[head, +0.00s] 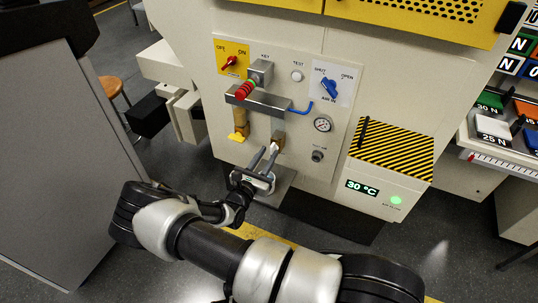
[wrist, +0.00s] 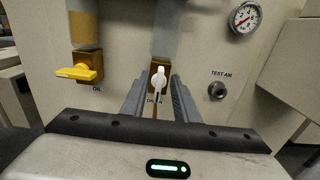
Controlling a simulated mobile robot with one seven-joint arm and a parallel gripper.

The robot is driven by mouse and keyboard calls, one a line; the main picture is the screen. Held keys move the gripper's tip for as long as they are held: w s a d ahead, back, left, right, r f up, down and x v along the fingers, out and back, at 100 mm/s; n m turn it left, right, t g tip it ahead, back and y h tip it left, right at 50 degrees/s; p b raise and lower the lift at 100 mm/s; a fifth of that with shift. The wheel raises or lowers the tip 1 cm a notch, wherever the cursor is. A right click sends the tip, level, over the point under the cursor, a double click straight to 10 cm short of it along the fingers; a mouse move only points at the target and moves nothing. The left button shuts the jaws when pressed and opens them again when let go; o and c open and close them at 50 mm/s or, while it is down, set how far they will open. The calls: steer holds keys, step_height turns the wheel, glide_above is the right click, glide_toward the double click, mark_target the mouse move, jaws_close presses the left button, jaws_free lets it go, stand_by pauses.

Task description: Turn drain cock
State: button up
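The drain cock (wrist: 158,81) has a white lever on a brown block below a clear bowl, on the machine's cream panel. Its lever hangs nearly straight down, and the label under it is partly hidden. In the head view the brown block (head: 279,138) shows just beyond my fingertips. My gripper (head: 268,153) is open, pointing at the panel. In the wrist view its two fingers stand left and right of the lever, with a gap on each side. I cannot tell how far the fingertips are from the lever in depth.
A yellow cock (wrist: 78,72) marked OIL is to the left. The TEST AIR knob (wrist: 217,90) and a gauge (wrist: 245,17) are to the right. In the head view, a grey shelf (head: 258,101) with a red coiled part juts out above. A striped box (head: 392,150) protrudes at right.

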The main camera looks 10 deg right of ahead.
steer(key=shift+x, duration=0.8)
jaws_close()
